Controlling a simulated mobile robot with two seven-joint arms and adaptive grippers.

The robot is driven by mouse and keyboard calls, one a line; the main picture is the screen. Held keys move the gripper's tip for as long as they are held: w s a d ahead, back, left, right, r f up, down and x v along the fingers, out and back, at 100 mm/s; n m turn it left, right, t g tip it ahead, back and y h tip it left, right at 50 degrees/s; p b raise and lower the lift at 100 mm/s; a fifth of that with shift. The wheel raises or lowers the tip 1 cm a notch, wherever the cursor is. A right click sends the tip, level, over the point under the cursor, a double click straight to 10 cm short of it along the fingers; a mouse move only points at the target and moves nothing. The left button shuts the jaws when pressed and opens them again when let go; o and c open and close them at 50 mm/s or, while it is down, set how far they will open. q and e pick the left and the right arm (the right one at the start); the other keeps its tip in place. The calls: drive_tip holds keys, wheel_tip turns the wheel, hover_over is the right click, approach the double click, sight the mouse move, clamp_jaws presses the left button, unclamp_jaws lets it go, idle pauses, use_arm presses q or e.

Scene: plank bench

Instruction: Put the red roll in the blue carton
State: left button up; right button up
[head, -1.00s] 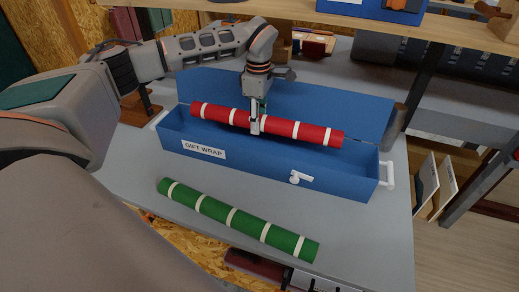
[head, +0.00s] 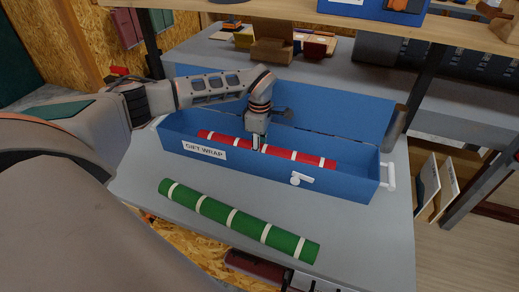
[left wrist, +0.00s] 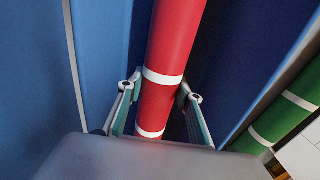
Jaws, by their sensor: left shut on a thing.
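The red roll (head: 279,152) with white bands lies lengthwise down inside the blue carton (head: 255,170), below the rim, its lower side hidden by the front wall. The long carton has a GIFT WRAP label, and its lid (head: 335,108) stands open at the back. My left gripper (head: 256,144) reaches into the carton from above and is shut on the roll near its middle. In the left wrist view the fingers (left wrist: 160,105) flank the red roll (left wrist: 173,45). I cannot tell whether the roll touches the carton floor. My right gripper is not in view.
A green roll (head: 238,221) with white bands lies on the grey bench top (head: 365,228) in front of the carton. The carton has a white latch (head: 302,179) and a handle (head: 388,175) at its right end.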

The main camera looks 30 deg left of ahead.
use_arm(q)
drive_tip(key=o, duration=1.2)
drive_tip(key=shift+f, duration=0.15)
wheel_tip(320, 180, up, 12)
drive_tip(key=shift+r, duration=0.2)
